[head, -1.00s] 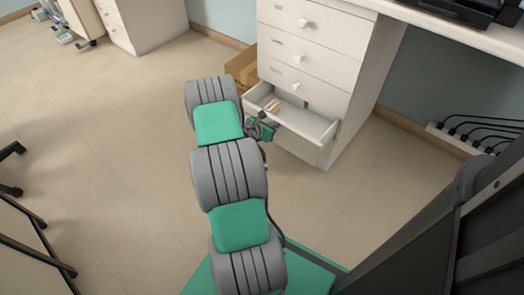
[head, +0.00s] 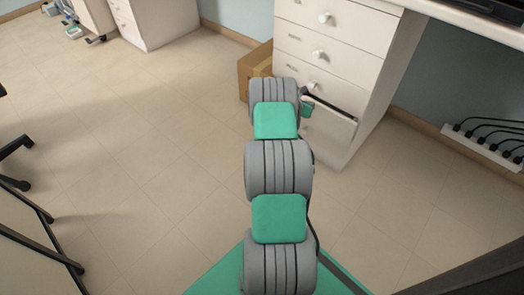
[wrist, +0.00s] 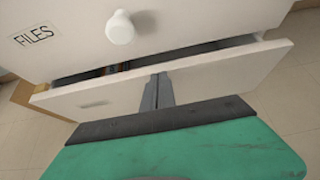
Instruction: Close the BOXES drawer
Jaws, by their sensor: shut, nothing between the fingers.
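The bottom drawer, taken as the BOXES drawer (head: 332,130), stands slightly open in the white cabinet. In the wrist view its white front (wrist: 215,75) leaves a dark gap below the drawer labelled FILES (wrist: 60,25). Its own label is too faint to read. My gripper (wrist: 159,78) is shut and empty, with its fingertips at the upper part of the drawer front, seemingly touching it. In the head view my arm hides most of the gripper and the drawer's left side. The drawer's contents are mostly hidden.
A cardboard box (head: 253,72) stands on the floor just left of the cabinet. A power strip with several plugs (head: 485,145) lies along the wall at right. A black-framed chair or cart is at far left. The floor between is clear.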

